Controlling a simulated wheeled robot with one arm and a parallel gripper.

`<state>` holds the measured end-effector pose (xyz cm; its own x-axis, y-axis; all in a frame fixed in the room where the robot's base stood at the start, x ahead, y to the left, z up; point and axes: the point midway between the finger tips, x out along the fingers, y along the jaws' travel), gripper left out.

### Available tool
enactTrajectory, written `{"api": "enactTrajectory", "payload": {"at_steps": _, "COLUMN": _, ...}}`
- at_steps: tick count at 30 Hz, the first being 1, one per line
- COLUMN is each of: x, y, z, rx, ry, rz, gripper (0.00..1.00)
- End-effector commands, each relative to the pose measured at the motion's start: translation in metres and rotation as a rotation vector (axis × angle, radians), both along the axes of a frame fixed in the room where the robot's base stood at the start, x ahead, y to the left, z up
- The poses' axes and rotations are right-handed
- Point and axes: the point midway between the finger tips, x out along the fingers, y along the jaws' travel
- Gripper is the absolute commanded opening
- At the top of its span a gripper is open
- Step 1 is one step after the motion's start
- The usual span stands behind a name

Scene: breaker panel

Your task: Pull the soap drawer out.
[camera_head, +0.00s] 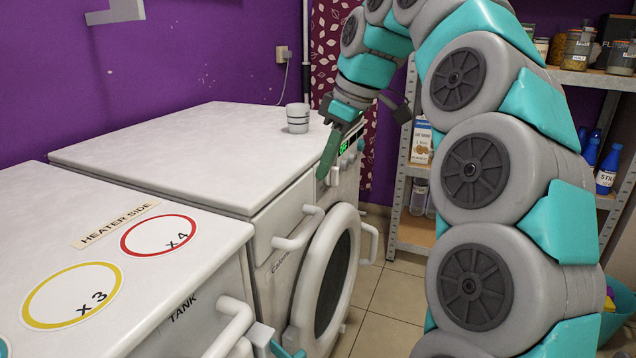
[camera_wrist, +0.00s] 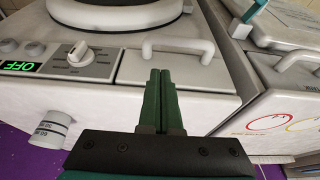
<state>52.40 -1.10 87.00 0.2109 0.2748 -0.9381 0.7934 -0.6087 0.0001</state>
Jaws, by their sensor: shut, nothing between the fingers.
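The soap drawer (camera_head: 285,212) is the white panel at the upper left of the washing machine's front, with a pale bar handle (camera_head: 299,230). It looks flush with the machine front. In the wrist view the drawer (camera_wrist: 135,68) and its arched handle (camera_wrist: 180,44) lie just ahead of the fingers. My gripper (camera_head: 322,174) is shut and empty, above and to the right of the handle in the head view. In the wrist view my gripper (camera_wrist: 160,73) points at the drawer panel, apart from the handle bar. Whether the fingertips touch the panel cannot be told.
The washing machine (camera_head: 200,150) has a round door (camera_head: 332,270) below the drawer and a dial (camera_wrist: 80,54) beside an OFF display (camera_wrist: 20,66).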

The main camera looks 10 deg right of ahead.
Motion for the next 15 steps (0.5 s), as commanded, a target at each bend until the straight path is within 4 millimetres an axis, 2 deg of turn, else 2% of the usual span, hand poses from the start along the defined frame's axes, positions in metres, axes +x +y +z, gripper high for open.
{"api": "enactTrajectory", "payload": {"at_steps": 15, "x": 0.013, "y": 0.018, "z": -0.062, "rx": -0.002, "ry": 0.006, "rz": 0.000, "gripper": 0.00}}
